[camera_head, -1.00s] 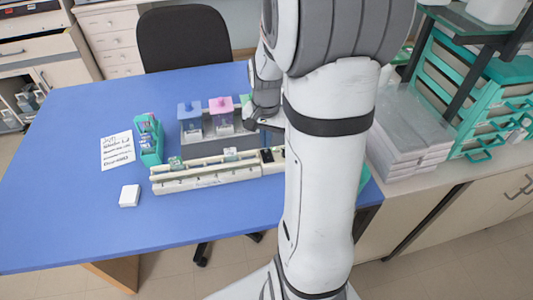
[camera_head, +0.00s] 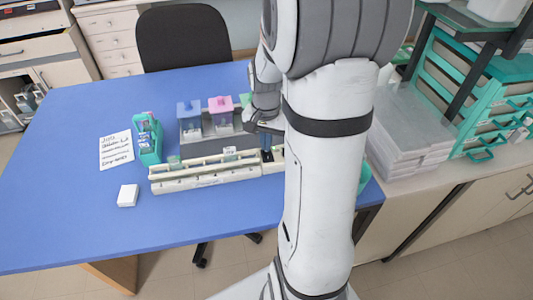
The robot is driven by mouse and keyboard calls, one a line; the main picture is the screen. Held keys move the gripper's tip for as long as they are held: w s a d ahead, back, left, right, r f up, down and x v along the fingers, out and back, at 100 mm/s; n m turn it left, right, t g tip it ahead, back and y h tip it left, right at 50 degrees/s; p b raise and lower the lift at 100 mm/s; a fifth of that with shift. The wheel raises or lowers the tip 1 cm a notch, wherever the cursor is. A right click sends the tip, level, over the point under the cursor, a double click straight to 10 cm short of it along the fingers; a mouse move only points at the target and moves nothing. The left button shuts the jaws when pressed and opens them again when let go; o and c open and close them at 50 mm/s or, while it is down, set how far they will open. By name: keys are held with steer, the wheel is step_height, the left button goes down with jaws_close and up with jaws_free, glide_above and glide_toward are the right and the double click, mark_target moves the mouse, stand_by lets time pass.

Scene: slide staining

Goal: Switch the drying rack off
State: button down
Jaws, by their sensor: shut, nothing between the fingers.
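The drying rack (camera_head: 205,178) is a long cream bar lying on the blue table, with a few slides standing in it. Its right end is partly behind my arm. My gripper (camera_head: 267,153) points down at that right end, with its dark fingers shut and empty. The fingertips are over the place of a small black part on the rack, probably the switch, which they now hide. I cannot tell whether they touch it or which way the switch is set.
Behind the rack, a grey stand holds a blue-lidded jar (camera_head: 189,120) and a pink-lidded jar (camera_head: 222,115). A green slide holder (camera_head: 150,145), a handwritten note (camera_head: 116,150) and a white box (camera_head: 128,195) are at left. The table's front left is clear.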

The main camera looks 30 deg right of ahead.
steer(key=shift+f, duration=0.3)
steer(key=shift+r+p, duration=2.55)
steer(key=shift+r, duration=1.05)
steer(key=s+a+r+n+t, duration=0.3)
steer(key=s+a+r+n, duration=0.6)
steer(key=s+a, duration=0.3)
steer(key=shift+s+a, duration=0.15)
steer(key=shift+s, duration=0.15)
steer(key=shift+r, duration=0.1)
